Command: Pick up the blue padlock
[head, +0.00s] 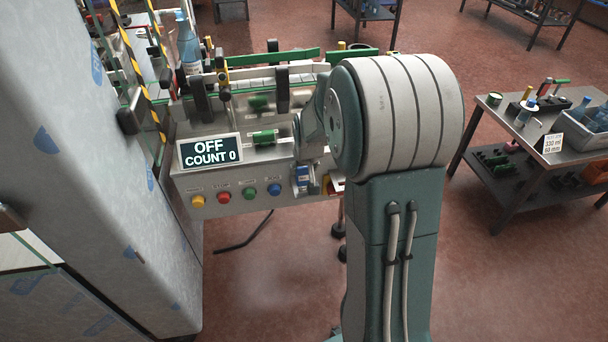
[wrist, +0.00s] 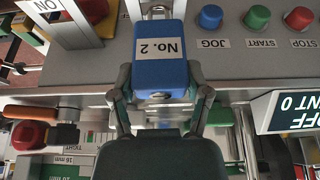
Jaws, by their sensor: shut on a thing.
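The blue padlock (wrist: 160,68) fills the top middle of the wrist view, with a white "No. 2" label that reads upside down there. Its metal shackle (wrist: 158,9) reaches the top edge of that view; I cannot tell whether it passes through anything. My gripper (wrist: 161,93) is shut on the padlock's body, one finger on each side.
A switch with an "ON" plate (wrist: 57,12) is close beside the padlock. JOG (wrist: 210,17), START and STOP buttons line the same panel. The display (head: 210,151) reads OFF, COUNT 0. A grey wrapped cabinet (head: 95,150) stands left. A side table (head: 520,125) stands right, across open floor.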

